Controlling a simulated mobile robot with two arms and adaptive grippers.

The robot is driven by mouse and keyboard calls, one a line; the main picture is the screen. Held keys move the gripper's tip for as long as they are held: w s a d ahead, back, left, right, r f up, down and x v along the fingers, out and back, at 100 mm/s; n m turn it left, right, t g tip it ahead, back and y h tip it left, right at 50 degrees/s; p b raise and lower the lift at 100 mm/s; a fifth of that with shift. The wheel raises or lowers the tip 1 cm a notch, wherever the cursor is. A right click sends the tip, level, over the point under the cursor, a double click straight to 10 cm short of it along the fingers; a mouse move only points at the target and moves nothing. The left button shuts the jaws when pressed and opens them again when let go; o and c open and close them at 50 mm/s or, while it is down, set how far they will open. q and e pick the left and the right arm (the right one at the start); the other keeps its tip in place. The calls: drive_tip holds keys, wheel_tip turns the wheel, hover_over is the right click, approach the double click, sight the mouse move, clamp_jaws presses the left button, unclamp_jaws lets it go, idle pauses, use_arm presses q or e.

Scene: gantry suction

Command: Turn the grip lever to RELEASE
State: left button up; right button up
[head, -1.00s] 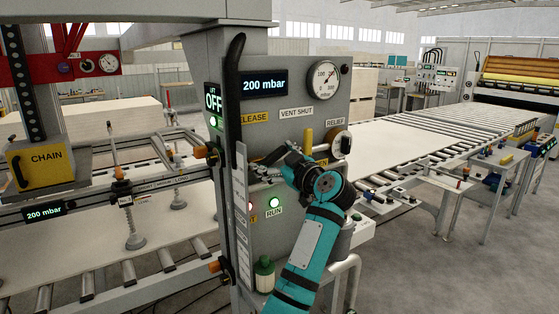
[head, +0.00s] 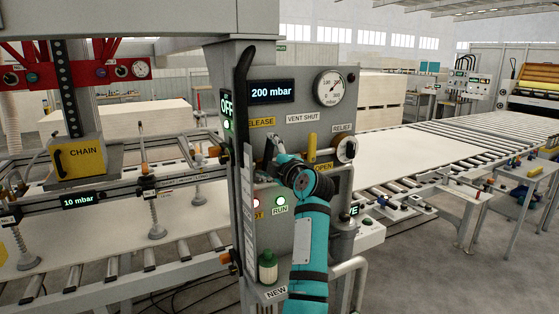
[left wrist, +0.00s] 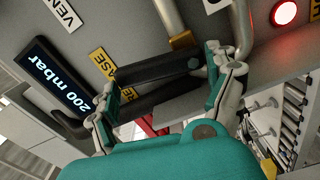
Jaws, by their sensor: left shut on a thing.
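The grip lever is a dark bar (left wrist: 155,72) between my fingers in the left wrist view. In the head view my gripper and wrist mostly hide it. My left gripper (head: 277,150) is shut on the lever, at the control panel just below the yellow RELEASE label (head: 261,122). My left gripper also shows in the left wrist view (left wrist: 165,90), with one finger at each side of the bar. The RELEASE label is partly covered there. The panel display (head: 272,92) reads 200 mbar; the gantry display (head: 83,202) reads 10 mbar. My right gripper is not in view.
A yellow handle (head: 311,147) and the relief knob (head: 347,149) stand close to the right of my gripper. A lit red button (head: 256,203) and green RUN button (head: 280,201) are below. A pale sheet (head: 110,235) lies under suction cups (head: 157,231) at left.

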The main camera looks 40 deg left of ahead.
use_arm(q)
drive_tip(key=shift+s+n, duration=0.15)
drive_tip(key=shift+n, duration=0.45)
drive_tip(key=shift+s+a+n, duration=0.15)
drive_tip(key=shift+s+n, duration=0.05)
drive_tip(key=shift+n, duration=0.4)
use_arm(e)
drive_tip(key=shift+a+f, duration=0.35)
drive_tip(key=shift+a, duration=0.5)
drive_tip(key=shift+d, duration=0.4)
use_arm(q)
drive_tip(key=o, duration=1.5)
drive_tip(key=shift+f, duration=0.1)
drive_tip(key=shift+c, duration=0.2)
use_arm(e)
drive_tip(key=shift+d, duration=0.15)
use_arm(q)
drive_tip(key=v, duration=0.7)
drive_tip(key=shift+d, duration=0.2)
drive_tip(key=shift+s, duration=0.1)
